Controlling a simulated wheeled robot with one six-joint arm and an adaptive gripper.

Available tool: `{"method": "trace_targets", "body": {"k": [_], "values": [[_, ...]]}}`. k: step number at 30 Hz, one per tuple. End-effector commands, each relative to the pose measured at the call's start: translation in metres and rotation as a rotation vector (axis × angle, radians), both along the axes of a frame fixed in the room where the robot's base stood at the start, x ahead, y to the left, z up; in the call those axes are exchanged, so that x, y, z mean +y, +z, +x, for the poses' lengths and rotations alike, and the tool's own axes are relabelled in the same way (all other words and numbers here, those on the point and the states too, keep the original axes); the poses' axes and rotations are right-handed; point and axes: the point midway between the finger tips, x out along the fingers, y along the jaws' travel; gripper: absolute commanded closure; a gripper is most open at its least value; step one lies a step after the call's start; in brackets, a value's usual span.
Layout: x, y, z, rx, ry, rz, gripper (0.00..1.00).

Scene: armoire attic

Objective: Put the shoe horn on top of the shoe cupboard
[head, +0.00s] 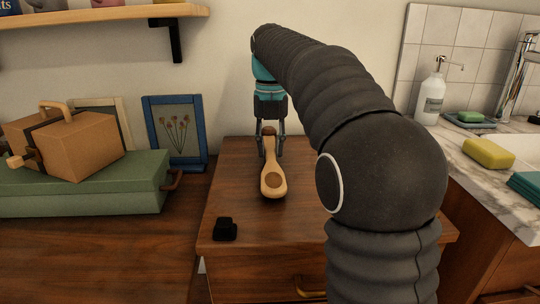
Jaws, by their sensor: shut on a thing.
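The shoe horn (273,181) is pale wood with a darker brown end and a round brown mark on its wide end. It is over the brown wooden cupboard top (233,187), its wide end towards me. My gripper (270,153) points down and is shut on its far, narrow end. I cannot tell whether the shoe horn touches the top or is slightly above it. My arm hides the right part of the cupboard.
A small black box (225,229) sits at the cupboard's front left. To the left are a green case (80,190), a cardboard box (75,145) and a blue picture frame (176,132). A marble counter (450,160) with a yellow sponge (488,153) and soap bottle (431,97) stands right. A shelf (100,14) hangs above.

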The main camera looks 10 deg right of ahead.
Motion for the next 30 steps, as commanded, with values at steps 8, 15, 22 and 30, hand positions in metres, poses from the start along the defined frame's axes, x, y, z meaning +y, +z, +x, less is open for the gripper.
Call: {"method": "trace_targets", "body": {"k": [8,15,22,30], "values": [[-0.0026,-0.0104,-0.0001,0.000,-0.003,0.000,1.00],[-0.0025,-0.0127,-0.0002,0.000,-0.003,0.000,0.62],[-0.0024,-0.0126,-0.0002,0.000,-0.003,0.000,0.45],[-0.0024,-0.0045,0.0000,0.000,-0.003,0.000,0.45]]}}
